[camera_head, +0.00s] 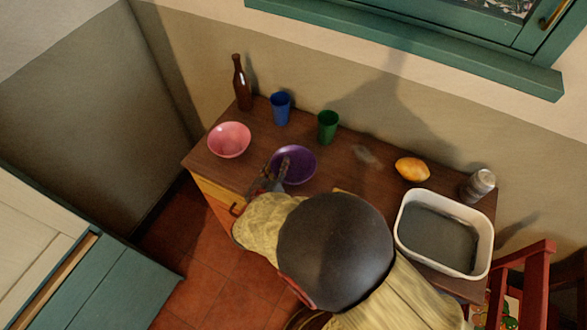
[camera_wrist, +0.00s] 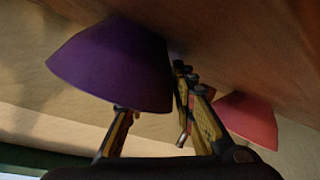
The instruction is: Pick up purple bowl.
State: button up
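The purple bowl (camera_head: 298,163) stands on the wooden table, near its front edge, in the head view. My gripper (camera_head: 276,168) is at the bowl's left front rim, with one finger reaching over the inside and the other outside. In the wrist view the picture is inverted, and the purple bowl (camera_wrist: 110,65) fills the upper left. There my gripper (camera_wrist: 152,92) has its fingers spread apart, on either side of the bowl's wall. The left finger's tip is hidden behind the wall. No firm grip on the rim shows.
A pink bowl (camera_head: 229,140) stands close to the left, also in the wrist view (camera_wrist: 247,117). A brown bottle (camera_head: 241,84), blue cup (camera_head: 280,109) and green cup (camera_head: 328,127) stand behind. A lemon (camera_head: 412,169), a jar (camera_head: 478,186) and a white basin (camera_head: 402,232) are right.

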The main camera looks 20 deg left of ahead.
grip_shut()
dwell(0.3)
jog(key=shift+w+r, duration=0.1)
jog(key=shift+r, duration=0.05)
dwell(0.3)
